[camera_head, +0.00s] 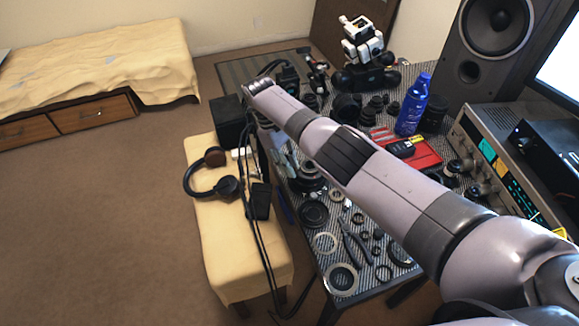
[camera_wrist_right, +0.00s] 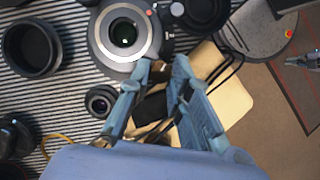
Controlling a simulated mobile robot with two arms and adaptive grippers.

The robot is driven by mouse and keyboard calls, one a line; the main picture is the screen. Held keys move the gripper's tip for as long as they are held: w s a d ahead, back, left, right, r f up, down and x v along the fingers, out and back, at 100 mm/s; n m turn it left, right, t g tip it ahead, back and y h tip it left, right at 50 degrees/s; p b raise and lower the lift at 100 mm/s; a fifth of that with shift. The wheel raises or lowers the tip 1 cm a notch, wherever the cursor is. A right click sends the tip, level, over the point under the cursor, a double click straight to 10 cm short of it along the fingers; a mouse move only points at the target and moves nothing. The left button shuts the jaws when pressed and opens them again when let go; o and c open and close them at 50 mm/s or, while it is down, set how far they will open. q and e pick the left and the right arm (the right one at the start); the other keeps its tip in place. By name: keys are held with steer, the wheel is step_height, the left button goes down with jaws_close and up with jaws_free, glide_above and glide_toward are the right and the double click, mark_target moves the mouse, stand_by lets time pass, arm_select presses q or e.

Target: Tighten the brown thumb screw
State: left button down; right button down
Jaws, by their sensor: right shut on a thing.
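My right gripper (camera_wrist_right: 161,74) reaches in from the bottom of the right wrist view, its two blue fingers closed in at the tips on a small brown thumb screw (camera_wrist_right: 158,66). The fingertips hide most of the screw. The screw sits at the lower right edge of a lens (camera_wrist_right: 104,48) with a bright metal mount ring, which lies on the striped table mat. In the head view my right arm crosses the table, and its gripper is mostly hidden beyond the wrist. My left gripper is in neither view.
A blue bottle (camera_head: 412,104) and a red tray (camera_head: 424,154) stand on the table (camera_head: 322,262), with rings and pliers (camera_head: 354,243) nearer. Headphones (camera_head: 215,177) lie on a yellow bench (camera_head: 222,238). Dark lens parts (camera_wrist_right: 32,48) lie left in the wrist view.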

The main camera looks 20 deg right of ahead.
steer(key=shift+m, duration=0.3)
stand_by(0.4)
steer(key=c, duration=1.4)
jaws_free()
steer(key=shift+c, duration=0.2)
